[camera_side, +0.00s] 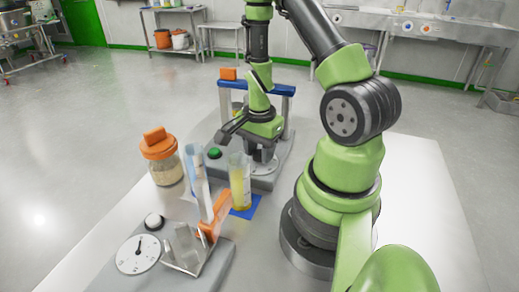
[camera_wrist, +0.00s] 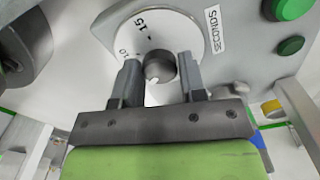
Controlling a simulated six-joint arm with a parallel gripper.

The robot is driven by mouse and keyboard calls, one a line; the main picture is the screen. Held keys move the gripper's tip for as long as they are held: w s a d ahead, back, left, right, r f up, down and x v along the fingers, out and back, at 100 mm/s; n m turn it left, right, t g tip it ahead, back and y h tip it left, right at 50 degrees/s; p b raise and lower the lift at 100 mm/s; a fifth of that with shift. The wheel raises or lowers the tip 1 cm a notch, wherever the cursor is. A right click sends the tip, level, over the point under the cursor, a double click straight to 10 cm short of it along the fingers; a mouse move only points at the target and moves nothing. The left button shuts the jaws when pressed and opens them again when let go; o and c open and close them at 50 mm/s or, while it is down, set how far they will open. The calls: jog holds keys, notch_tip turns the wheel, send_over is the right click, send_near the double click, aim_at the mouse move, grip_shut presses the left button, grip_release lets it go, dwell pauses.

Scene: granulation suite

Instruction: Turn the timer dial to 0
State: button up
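The timer dial (camera_wrist: 160,66) is a dark round knob on a white scale plate (camera_wrist: 150,30) marked 15 and 10, with the word SECONDS to its right. A small white mark shows on the knob's lower edge, away from the visible numbers. My gripper (camera_wrist: 160,72) has one finger on each side of the knob, with little or no gap, and looks shut on it. In the side view my gripper (camera_side: 262,150) points down at the grey device (camera_side: 225,168) with a blue crossbar. There the knob is hidden by my gripper.
A green button (camera_wrist: 291,9) sits right of the scale. In the side view an orange-lidded jar (camera_side: 166,170), a yellow-filled cylinder (camera_side: 240,185) and a nearer device with a round white gauge (camera_side: 138,254) stand close by. The table's right side is clear.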

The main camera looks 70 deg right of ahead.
jog(key=c, duration=0.4)
jog(key=n, duration=1.1)
jog(key=shift+n, duration=0.4)
dwell(0.5)
jog(key=o, duration=0.9)
